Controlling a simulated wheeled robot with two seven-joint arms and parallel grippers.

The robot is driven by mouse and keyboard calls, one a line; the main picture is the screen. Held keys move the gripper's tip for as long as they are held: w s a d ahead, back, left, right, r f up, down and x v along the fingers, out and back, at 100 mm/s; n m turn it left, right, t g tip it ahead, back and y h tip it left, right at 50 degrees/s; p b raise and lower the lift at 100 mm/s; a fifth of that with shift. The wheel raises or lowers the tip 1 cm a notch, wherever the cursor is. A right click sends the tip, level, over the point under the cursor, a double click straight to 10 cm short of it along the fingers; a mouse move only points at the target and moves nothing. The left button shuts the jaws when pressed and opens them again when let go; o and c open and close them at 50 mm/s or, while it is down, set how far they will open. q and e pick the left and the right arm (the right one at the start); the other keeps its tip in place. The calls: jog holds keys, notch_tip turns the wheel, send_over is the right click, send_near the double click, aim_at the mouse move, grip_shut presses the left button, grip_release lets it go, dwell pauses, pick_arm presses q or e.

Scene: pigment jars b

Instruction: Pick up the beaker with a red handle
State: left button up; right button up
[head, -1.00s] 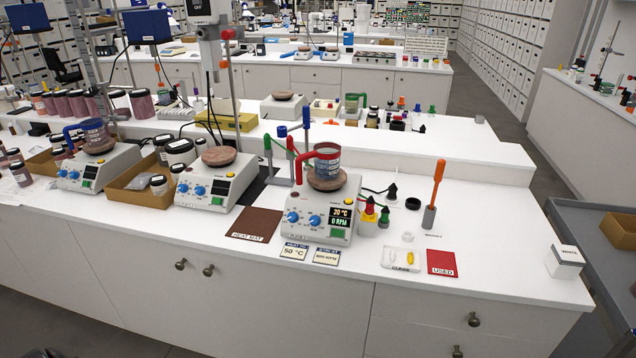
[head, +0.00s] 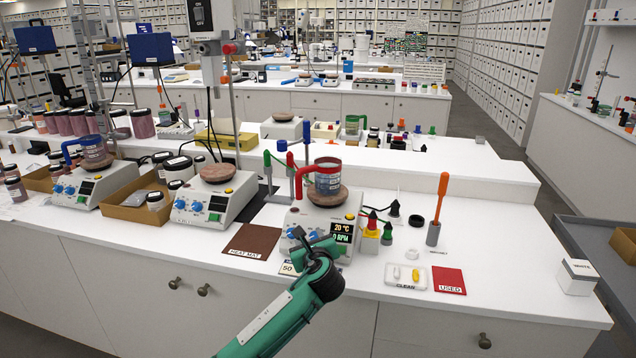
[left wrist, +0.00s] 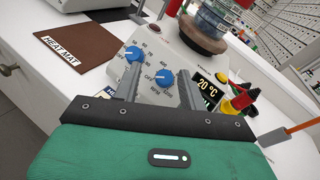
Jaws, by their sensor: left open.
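The beaker with a red handle (head: 327,178) stands upright on the round brown top (head: 343,197) of the nearest hotplate, its red handle pointing left. The hotplate's display reads 20 °C and 0 RPM. My left gripper (head: 318,243) is open and empty in front of this hotplate's control panel, below and nearer than the beaker. In the left wrist view, its two fingers (left wrist: 158,88) stand apart in front of the blue knobs (left wrist: 163,76). The beaker's lower part (left wrist: 207,25) shows at the top of that view, its rim cut off. My right gripper is out of view.
A brown heat mat (head: 252,241) lies left of the hotplate. Right of it stand red, yellow and green cone-topped pieces (head: 371,222), an orange-handled tool (head: 438,205) and a red USED card (head: 449,280). A second hotplate (head: 209,206) stands farther left.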

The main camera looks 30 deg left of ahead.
pick_arm(q)
notch_tip(320, 180, up, 8)
jog(key=w+a+m+y, duration=0.2)
jog(key=w+a, duration=0.1)
send_near(299, 183)
jog(key=a+x, duration=0.1)
jog(key=x, duration=0.3)
jog(key=shift+t, duration=0.4)
jog(key=shift+w+d+f+p+x, duration=0.15)
jog(key=shift+p+x, duration=0.35)
jog(key=shift+x, duration=0.45)
jog(key=shift+w+d+f+p+x, duration=0.1)
jog(key=shift+p+x, duration=0.4)
jog(key=shift+x, duration=0.5)
jog(key=shift+w+a, duration=0.45)
grip_shut()
